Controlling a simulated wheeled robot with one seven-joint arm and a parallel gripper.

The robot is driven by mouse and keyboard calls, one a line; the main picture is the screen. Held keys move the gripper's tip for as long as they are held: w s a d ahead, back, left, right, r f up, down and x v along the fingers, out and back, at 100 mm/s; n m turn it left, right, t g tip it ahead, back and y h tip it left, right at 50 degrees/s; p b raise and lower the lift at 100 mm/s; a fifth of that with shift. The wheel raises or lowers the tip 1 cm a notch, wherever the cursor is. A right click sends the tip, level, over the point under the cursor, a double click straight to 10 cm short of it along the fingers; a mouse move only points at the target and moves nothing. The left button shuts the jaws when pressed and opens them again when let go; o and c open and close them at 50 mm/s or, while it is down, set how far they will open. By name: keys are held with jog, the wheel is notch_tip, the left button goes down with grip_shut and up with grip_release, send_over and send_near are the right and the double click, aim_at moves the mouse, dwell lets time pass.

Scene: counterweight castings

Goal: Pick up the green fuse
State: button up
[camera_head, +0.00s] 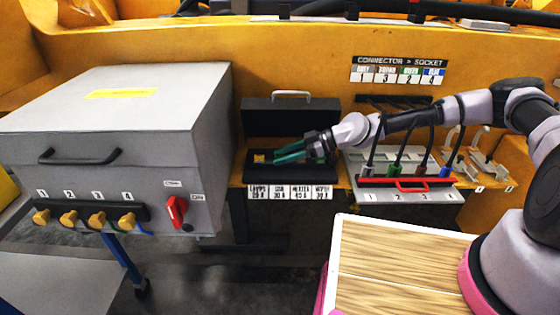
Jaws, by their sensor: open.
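A black case (262,176) stands open on the yellow ledge, its lid (290,122) raised behind it. My gripper (277,156) reaches in from the right over the case, with two teal-green fingers pointing left and apart. A small yellow block (260,157) sits in the case just left of the fingertips. I cannot make out the green fuse; the fingers and wrist cover the middle and right of the case. I cannot tell whether anything lies between the fingers.
White label cards (290,192) line the case's front. A grey cabinet (110,150) with yellow knobs and a red switch (176,211) stands left. Right is a connector panel (375,187) with coloured plugs and a red handle (411,186). A wooden-topped surface (385,265) lies in front.

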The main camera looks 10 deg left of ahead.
jog(key=shift+c, duration=0.3)
grip_shut()
